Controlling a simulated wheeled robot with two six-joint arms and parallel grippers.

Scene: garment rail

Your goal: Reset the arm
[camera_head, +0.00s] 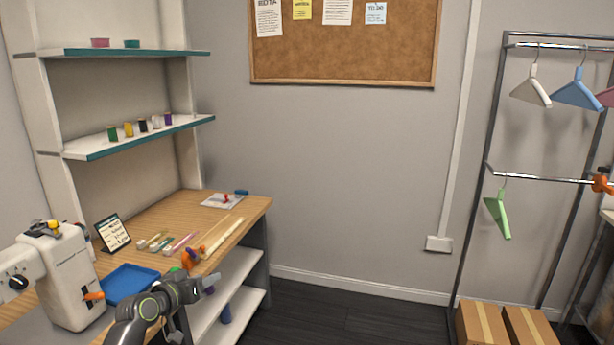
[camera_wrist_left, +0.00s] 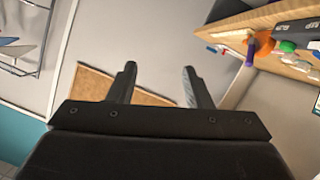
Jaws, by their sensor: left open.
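My left arm (camera_head: 150,306) comes in at the bottom of the head view, in front of the wooden workbench. Its gripper (camera_head: 205,287) is near the bench's right front edge. In the left wrist view the two dark fingers of the left gripper (camera_wrist_left: 157,86) stand apart with nothing between them. The fingers point toward the wall and the cork board (camera_wrist_left: 92,88). My right gripper is in neither view.
The workbench (camera_head: 235,207) holds a blue tray (camera_head: 128,281), a white sewing machine (camera_head: 70,280) and small tools. Shelves (camera_head: 140,140) rise behind it. A garment rail (camera_head: 478,200) with hangers stands at right, boxes (camera_head: 482,325) below. The floor between is clear.

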